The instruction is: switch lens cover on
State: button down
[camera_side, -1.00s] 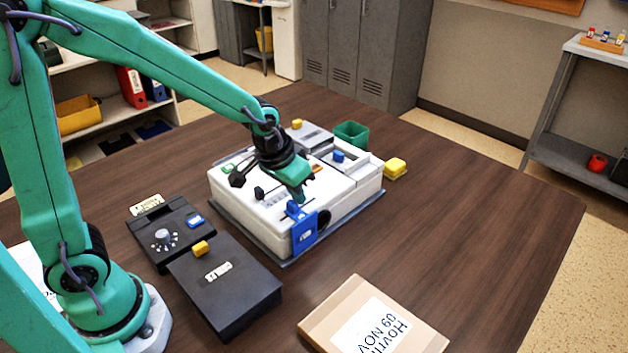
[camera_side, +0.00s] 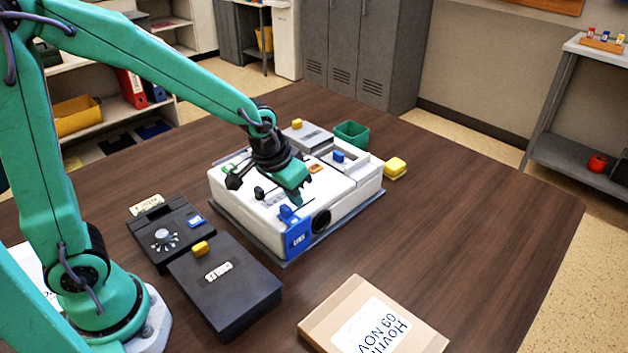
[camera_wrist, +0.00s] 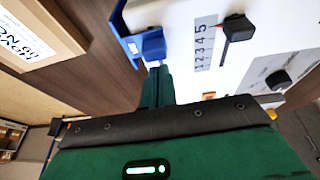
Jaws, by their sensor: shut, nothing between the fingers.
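The blue lens cover (camera_side: 298,240), with a blue knob (camera_side: 287,213) on top, sits on the near front face of the white projector-like unit (camera_side: 340,212). The cover is at the left of the round black lens (camera_side: 321,221), which is uncovered. In the wrist view the cover (camera_wrist: 124,36) and its knob (camera_wrist: 153,46) show at the unit's edge. My gripper (camera_side: 297,201) is shut and empty, just right of the knob and slightly above it. Its fingertips also show in the wrist view (camera_wrist: 158,72) close to the knob; I cannot tell whether they touch.
A black slider (camera_wrist: 237,27) and a dark knob (camera_wrist: 278,79) stand on the unit's top. Dark boxes (camera_side: 225,290) lie to the left, a cardboard parcel (camera_side: 345,320) in front. A green bin (camera_side: 352,133) and yellow blocks (camera_side: 395,168) stand behind. The table's right side is clear.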

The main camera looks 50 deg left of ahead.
aim_at(293, 213)
jog(key=shift+w+r, duration=0.2)
jog(key=shift+w, duration=1.25)
jog(key=v, duration=1)
jog(key=shift+d, duration=0.25)
jog(key=s+a+r+t, duration=0.1)
jog(key=s+a, duration=0.1)
jog(key=s, duration=0.5)
jog(key=s+a+r, duration=0.1)
jog(key=s+a, duration=0.2)
jog(key=s, duration=0.5)
jog(key=shift+a+r+t+y, duration=0.25)
jog(key=shift+r+t+y, duration=0.05)
jog(key=shift+r+t, duration=0.1)
jog(key=c, duration=2.1)
grip_release()
